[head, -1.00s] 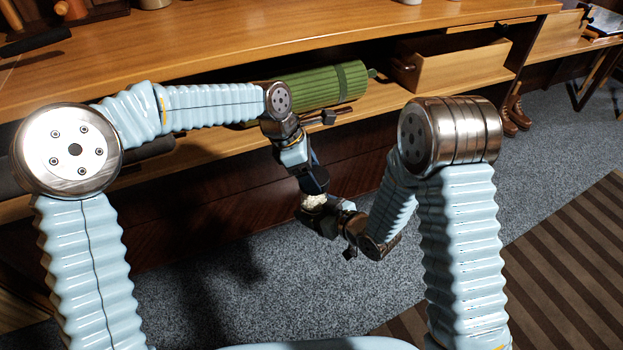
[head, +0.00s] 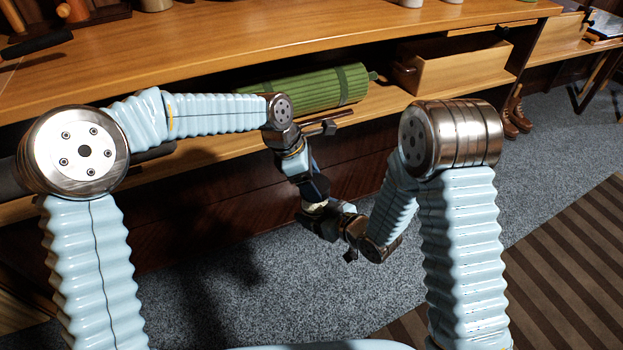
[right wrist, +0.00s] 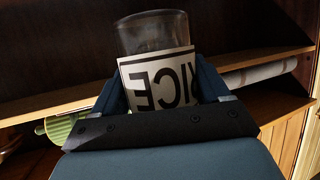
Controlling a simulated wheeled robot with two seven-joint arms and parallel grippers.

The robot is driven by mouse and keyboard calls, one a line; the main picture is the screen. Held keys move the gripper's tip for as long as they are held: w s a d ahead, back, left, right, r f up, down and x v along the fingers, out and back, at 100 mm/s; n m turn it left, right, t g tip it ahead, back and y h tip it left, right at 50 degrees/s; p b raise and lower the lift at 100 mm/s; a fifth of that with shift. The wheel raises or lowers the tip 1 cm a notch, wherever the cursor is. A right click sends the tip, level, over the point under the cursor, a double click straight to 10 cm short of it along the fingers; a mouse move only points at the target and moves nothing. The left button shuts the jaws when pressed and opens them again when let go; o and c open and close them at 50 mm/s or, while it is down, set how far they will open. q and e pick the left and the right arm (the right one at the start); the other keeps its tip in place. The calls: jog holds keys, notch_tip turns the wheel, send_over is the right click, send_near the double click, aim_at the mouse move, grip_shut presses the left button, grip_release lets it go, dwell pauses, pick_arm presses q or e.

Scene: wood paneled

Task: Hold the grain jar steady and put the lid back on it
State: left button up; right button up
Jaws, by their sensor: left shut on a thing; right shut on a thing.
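In the head view my left gripper (head: 315,193) points down, shut, at the end of the arm from the left. The lid in it is mostly hidden by the fingers. Just below, a small pale patch (head: 314,208) of the jar or lid shows; I cannot tell which, nor whether lid and rim touch. My right gripper (head: 325,226) is just below the left. In the right wrist view a clear glass jar (right wrist: 152,33) with a white label stands between the right gripper's (right wrist: 160,92) two fingers, which are shut on it. The label's RICE lettering appears upside down there.
A wooden counter (head: 300,35) runs along the back. On its lower shelf lie a green ribbed roll (head: 310,88) and an open wooden box (head: 462,70). Grey carpet (head: 290,290) and a striped rug (head: 570,270) lie below. The space around both grippers is clear.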

pick_arm(q)
jog(key=shift+f, duration=0.55)
jog(key=m, duration=0.2)
jog(key=m+g, duration=0.1)
jog(key=m, duration=0.1)
jog(key=m+g, duration=0.1)
jog(key=shift+w+d+m+y, duration=0.15)
jog(key=shift+w+m+y, duration=0.15)
jog(key=shift+m, duration=0.1)
jog(key=m, duration=0.2)
jog(key=m+g+y, duration=0.1)
jog(key=m, duration=0.3)
jog(key=shift+w+d+f+g+y, duration=0.1)
jog(key=shift+d+g+y, duration=0.15)
jog(key=shift+g+y, duration=0.15)
jog(key=m+y, duration=0.1)
jog(key=m, duration=0.2)
jog(key=m+y, duration=0.1)
jog(key=m, duration=0.2)
jog(key=shift+d+m+g+y, duration=0.2)
jog(key=shift+m+g+y, duration=0.1)
jog(key=m+y, duration=0.1)
jog(key=m, duration=0.4)
jog(key=shift+y, duration=0.4)
jog(key=m+t, duration=0.1)
jog(key=m, duration=0.1)
jog(key=shift+m+y, duration=0.3)
jog(key=shift+y, duration=0.1)
jog(key=o, duration=1)
